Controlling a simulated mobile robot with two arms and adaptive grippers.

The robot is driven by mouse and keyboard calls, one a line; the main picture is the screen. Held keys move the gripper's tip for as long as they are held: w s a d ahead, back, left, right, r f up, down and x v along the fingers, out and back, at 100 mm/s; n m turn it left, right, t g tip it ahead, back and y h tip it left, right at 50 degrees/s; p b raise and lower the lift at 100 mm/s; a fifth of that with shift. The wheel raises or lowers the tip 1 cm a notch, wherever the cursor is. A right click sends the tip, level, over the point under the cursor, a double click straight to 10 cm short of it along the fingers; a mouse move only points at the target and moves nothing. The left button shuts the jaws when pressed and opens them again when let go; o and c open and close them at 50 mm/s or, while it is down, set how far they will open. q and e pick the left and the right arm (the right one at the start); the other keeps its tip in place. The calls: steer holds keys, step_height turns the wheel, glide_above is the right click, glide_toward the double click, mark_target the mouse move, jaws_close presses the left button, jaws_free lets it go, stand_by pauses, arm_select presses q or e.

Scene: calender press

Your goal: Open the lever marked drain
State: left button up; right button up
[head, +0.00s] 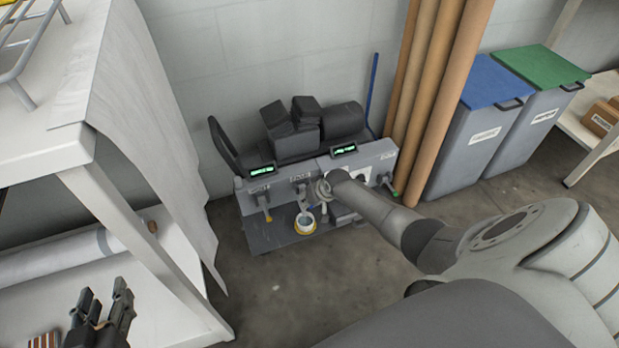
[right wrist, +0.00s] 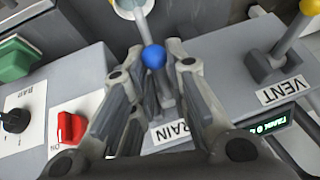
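The drain lever (right wrist: 166,92) is a grey lever with a blue ball knob (right wrist: 153,56). It rises beside a plate reading "RAIN" (right wrist: 172,132), upside down, its first letter covered by a finger. My right gripper (right wrist: 154,50) is at this lever, its fingers on either side of the knob with gaps still showing, so it looks open. In the head view my right gripper (head: 324,188) is over the middle of the press's front panel, and the lever there is hard to make out. My left gripper (head: 104,296) is far off at the lower left, fingers apart and empty.
A vent lever (right wrist: 285,36) with a yellow knob stands beside the drain lever. A pale bucket (head: 305,222) sits below. Brown rolls (head: 425,90) and bins (head: 490,120) stand right of the press.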

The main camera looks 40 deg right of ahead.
steer(key=o, duration=0.5)
steer(key=shift+c, duration=0.2)
steer(key=shift+s+r, duration=0.1)
steer(key=shift+r, duration=0.05)
steer(key=v, duration=1.1)
steer(key=shift+r, duration=0.4)
steer(key=shift+s+d, duration=0.1)
